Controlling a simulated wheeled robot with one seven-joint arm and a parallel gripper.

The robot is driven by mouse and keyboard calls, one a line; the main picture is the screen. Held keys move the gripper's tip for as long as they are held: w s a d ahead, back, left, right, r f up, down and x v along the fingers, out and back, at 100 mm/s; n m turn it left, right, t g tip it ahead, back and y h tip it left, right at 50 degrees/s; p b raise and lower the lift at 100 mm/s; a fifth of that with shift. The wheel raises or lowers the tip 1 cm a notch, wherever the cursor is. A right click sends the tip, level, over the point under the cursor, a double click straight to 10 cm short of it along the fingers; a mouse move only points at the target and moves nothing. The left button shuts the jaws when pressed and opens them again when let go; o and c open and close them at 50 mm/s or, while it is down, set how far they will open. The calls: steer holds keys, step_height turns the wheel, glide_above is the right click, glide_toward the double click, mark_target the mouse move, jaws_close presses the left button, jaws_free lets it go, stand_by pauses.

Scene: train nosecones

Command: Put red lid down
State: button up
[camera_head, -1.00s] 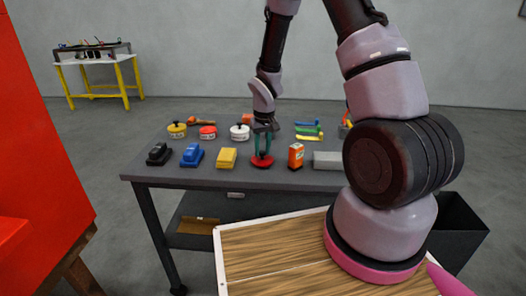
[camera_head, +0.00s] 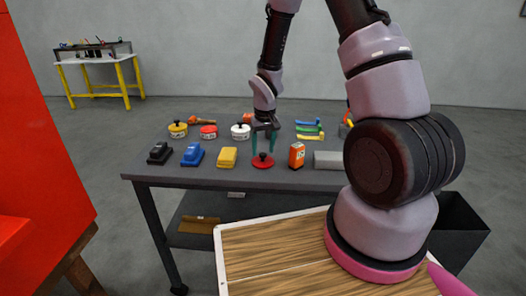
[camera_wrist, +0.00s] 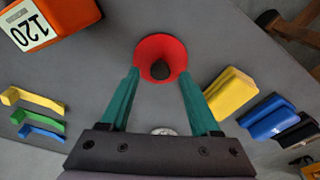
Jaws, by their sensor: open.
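The red lid (camera_head: 263,161) lies flat on the dark grey table, near its front edge, with its black knob (camera_wrist: 160,69) pointing up. It also shows in the wrist view as a red disc (camera_wrist: 175,49). My gripper (camera_head: 264,149) is above the lid, with its two green fingers spread to either side of the knob. In the wrist view the fingertips of my gripper (camera_wrist: 160,75) stand apart from the knob, with gaps on both sides. Nothing is between them in a grip.
A yellow block (camera_head: 227,157) lies left of the lid and an orange box (camera_head: 296,155) marked 120 stands right. Blue (camera_head: 193,155) and black (camera_head: 160,153) pieces are farther left. Several pots, including a white one (camera_head: 240,132), stand behind. A grey block (camera_head: 327,160) is far right.

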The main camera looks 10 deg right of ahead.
step_height(320, 180, up, 11)
steer(key=s, duration=0.1)
step_height(320, 180, up, 15)
steer(key=m+t, duration=0.2)
glide_above(265, 163)
steer(key=s+d, duration=0.4)
steer(key=s, duration=0.2)
steer(key=s+d+r+m+t+y, duration=0.1)
steer(key=s+r+m+t, duration=0.2)
steer(key=s+r, duration=0.8)
steer(key=s, duration=0.3)
steer(key=shift+s+d+r+t+y, duration=0.2)
steer(key=shift+s+r+t+y, duration=0.2)
